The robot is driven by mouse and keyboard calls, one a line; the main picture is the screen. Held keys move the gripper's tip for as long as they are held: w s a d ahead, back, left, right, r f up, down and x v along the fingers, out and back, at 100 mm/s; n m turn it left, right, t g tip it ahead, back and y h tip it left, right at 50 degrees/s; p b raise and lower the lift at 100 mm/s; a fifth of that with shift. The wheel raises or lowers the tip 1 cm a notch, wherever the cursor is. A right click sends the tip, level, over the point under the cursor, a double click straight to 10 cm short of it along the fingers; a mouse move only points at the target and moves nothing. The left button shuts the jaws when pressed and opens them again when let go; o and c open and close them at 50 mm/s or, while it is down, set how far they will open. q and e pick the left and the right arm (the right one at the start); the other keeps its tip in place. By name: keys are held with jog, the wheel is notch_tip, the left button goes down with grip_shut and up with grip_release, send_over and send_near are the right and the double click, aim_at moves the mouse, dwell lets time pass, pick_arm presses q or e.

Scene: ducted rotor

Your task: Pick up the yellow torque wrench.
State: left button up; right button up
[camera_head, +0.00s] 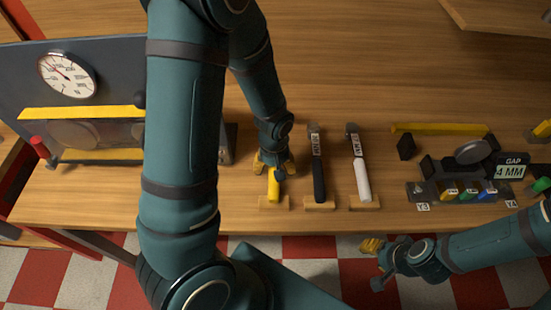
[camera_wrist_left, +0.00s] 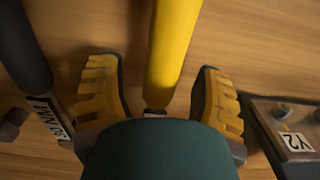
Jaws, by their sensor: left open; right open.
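The yellow torque wrench (camera_head: 273,188) rests on a small wooden stand on the bench, leftmost of a row of three wrenches. My left gripper (camera_head: 274,166) is over its upper part, open. In the left wrist view the yellow handle (camera_wrist_left: 172,50) runs between the two open yellow-padded fingers (camera_wrist_left: 160,95), with a visible gap on each side. The wrench's head is hidden behind my gripper. My right gripper (camera_head: 372,262) is open and empty, in front of the bench above the checkered floor.
A black-handled wrench (camera_head: 318,180) and a white-handled wrench (camera_head: 361,180) stand close to the right. A gauge panel (camera_head: 68,76) is at the left. A fixture with coloured parts and a gap display (camera_head: 511,168) is at the right. The bench's back middle is clear.

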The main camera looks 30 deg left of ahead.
pick_arm(q)
jog(key=shift+o, duration=0.2)
jog(key=shift+s, duration=0.1)
grip_shut()
